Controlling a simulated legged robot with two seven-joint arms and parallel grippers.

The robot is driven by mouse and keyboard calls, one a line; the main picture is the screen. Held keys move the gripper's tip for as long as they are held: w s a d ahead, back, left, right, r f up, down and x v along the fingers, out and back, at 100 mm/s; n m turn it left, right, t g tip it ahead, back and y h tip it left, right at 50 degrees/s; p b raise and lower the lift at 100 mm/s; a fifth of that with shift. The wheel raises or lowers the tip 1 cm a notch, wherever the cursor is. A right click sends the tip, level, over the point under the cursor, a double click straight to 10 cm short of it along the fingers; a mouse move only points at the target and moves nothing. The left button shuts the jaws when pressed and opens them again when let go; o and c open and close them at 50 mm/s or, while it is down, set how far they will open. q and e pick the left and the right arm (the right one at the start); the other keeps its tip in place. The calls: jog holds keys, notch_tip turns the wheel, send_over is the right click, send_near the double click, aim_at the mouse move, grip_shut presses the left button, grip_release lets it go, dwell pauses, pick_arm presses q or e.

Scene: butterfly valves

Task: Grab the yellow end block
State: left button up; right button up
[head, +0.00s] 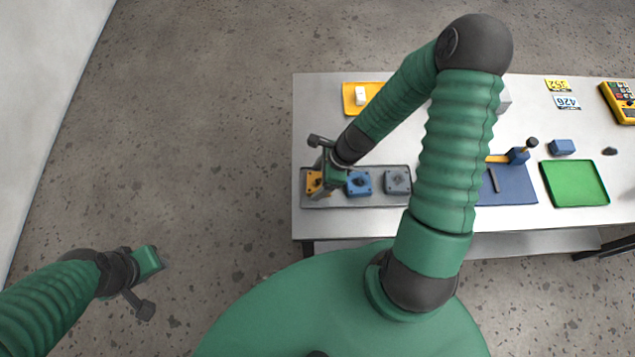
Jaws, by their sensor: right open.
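The yellow end block (314,183) sits at the left end of a grey tray (385,201) on the table. A blue block (358,187) and a grey block (397,180) stand to its right in the same tray. My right gripper (322,188) is open and down over the yellow block, covering part of its right side. I cannot tell whether the fingers touch it. My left gripper (150,280) is off the table at the lower left, away from the blocks; its jaw state is unclear.
The table (310,110) has a yellow tray with a white item (361,96) behind. A blue mat (510,188) with a blue-and-orange tool, a green tray (575,184) and a blue box (562,146) lie to the right. My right arm hides the table's middle.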

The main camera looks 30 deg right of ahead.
jog(key=shift+s+d, duration=0.15)
jog(key=shift+d, duration=0.2)
jog(key=c, duration=0.6)
jog(key=shift+a, duration=0.15)
jog(key=c, duration=1)
